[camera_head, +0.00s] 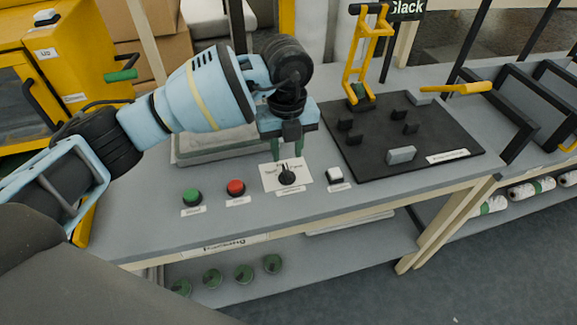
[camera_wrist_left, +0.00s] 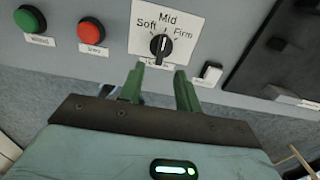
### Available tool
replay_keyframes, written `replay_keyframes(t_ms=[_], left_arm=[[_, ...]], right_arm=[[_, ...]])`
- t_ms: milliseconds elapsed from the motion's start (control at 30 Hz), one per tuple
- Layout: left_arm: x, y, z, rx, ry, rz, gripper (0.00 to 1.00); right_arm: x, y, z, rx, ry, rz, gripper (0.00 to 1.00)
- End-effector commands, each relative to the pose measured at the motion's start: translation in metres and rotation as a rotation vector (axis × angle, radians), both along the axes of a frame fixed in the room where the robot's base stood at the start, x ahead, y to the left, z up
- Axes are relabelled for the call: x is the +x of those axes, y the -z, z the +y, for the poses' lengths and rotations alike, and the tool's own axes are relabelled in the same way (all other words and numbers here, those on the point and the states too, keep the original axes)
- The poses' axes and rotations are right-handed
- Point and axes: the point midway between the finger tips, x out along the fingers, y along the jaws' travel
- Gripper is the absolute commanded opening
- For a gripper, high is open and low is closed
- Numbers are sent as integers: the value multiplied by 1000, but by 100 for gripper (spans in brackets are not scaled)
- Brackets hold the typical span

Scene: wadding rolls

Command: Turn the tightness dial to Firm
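The tightness dial (camera_head: 287,178) is a black knob on a white card (camera_head: 270,182) on the grey bench. In the left wrist view the knob (camera_wrist_left: 159,46) sits below the printed words Soft, Mid and Firm; its white mark points roughly up, toward Mid. My left gripper (camera_head: 288,153) has two green fingers held apart. It hangs over the card, close to the knob. In the left wrist view the open fingers (camera_wrist_left: 160,82) show below the knob, with nothing between them. My right gripper is in neither view.
A green button (camera_head: 192,196) and a red button (camera_head: 236,187) are left of the card. A white switch (camera_head: 335,176) is close on its right. A black board (camera_head: 440,135) with blocks and a yellow upright frame (camera_head: 363,60) stands further right.

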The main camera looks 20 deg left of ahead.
Motion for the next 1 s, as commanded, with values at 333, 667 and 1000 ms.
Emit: replay_keyframes(t_ms=[333, 667, 1000], left_arm=[[0, 52, 0, -1, 0, 3, 34], [0, 67, 0, -2, 2, 0, 34], [0, 67, 0, -1, 2, 0, 10]], right_arm=[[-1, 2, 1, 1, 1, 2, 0], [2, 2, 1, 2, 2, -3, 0], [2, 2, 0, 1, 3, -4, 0]])
